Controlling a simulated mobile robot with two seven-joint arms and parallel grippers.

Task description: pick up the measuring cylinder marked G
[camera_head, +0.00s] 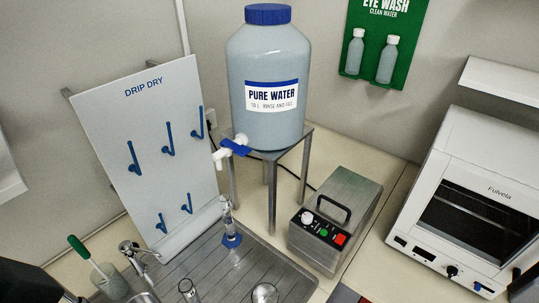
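A clear, slim measuring cylinder (228,218) with a blue foot stands upright on the ribbed metal drainboard (205,262), below and in front of the white tap of the water tank. No letter G can be read on it. The top of another clear glass vessel (188,289) shows at the bottom edge, its lower part cut off. A round glass rim (264,293) shows to its right. Dark parts, probably of my arms, show at the lower left and lower right corners. No fingertips of either gripper can be seen.
A large pure water tank (268,75) stands on a metal stand (270,190) behind the cylinder. A drip dry board (140,150) with blue hooks rises at left. A metal box with knobs (335,215) and a white oven (470,200) stand at right. A green-handled brush (85,252) is at lower left.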

